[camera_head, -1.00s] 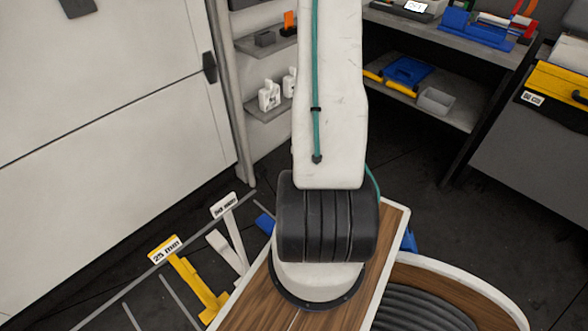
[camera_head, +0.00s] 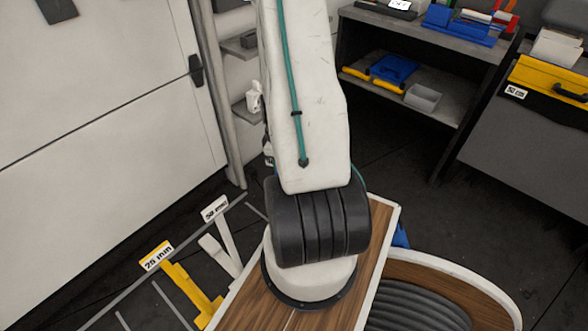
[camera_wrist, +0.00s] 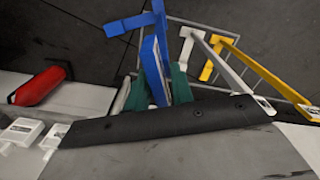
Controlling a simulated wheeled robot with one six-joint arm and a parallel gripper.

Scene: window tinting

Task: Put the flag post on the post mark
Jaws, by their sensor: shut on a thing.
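A blue flag post (camera_wrist: 152,68) shows in the wrist view, its upper part between the green fingertips of my gripper (camera_wrist: 152,92). My gripper is shut on it, with the blue crosspiece at the far end. A white post (camera_wrist: 232,72) and a yellow post (camera_wrist: 265,65) are beside it on a grey rail frame. In the head view, the white post (camera_head: 228,240) has a white label, and the yellow post (camera_head: 190,290) is labelled 25 mm. My gripper is hidden behind my arm in that view. I cannot make out the post mark.
In the head view, a white panel (camera_head: 100,110) is at the left, a grey shelf unit (camera_head: 430,30) at the back and a yellow-fronted case (camera_head: 548,80) at the right. Dark floor lies between.

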